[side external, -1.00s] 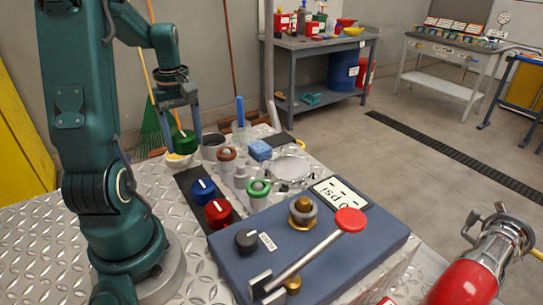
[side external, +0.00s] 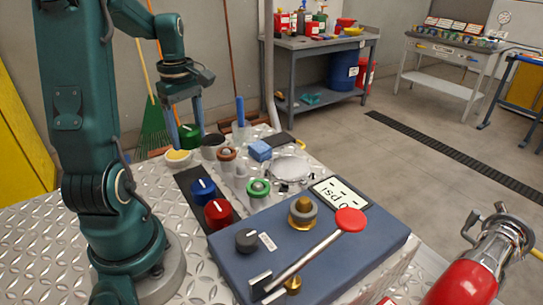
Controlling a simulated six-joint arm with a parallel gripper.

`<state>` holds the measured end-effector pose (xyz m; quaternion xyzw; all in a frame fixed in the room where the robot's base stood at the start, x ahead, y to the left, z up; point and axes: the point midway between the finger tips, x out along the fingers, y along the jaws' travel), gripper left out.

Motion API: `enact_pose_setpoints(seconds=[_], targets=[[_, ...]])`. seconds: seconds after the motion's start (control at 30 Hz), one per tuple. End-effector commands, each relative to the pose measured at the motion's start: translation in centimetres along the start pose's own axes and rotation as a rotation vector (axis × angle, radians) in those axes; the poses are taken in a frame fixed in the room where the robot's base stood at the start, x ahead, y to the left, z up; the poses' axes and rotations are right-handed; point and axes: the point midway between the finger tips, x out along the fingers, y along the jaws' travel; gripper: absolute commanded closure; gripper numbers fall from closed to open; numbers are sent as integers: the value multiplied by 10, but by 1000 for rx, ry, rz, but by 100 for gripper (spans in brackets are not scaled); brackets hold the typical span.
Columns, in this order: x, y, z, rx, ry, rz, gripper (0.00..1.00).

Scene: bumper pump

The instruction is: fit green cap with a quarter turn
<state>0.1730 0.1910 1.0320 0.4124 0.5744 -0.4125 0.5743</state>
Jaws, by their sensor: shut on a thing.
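The green cap (side external: 190,137) has a white mark on its top and is between the fingers of my gripper (side external: 188,130). My gripper is shut on it and holds it behind the dark strip (side external: 187,179), near a small bowl. The cap's underside is hidden, and I cannot tell how far above the plate it is. A fitting with a green ring (side external: 258,187) stands to the right, in front of the cap. Nothing sits over its top.
Blue (side external: 203,191) and red (side external: 218,213) caps sit on the dark strip.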

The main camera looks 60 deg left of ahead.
Motion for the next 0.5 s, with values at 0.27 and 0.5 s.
enact_pose_setpoints(seconds=[0.27, 0.5], targets=[[-24, 39, 72, -91, 1, 4, 97], [-42, 52, 154, -47, 0, 4, 97]])
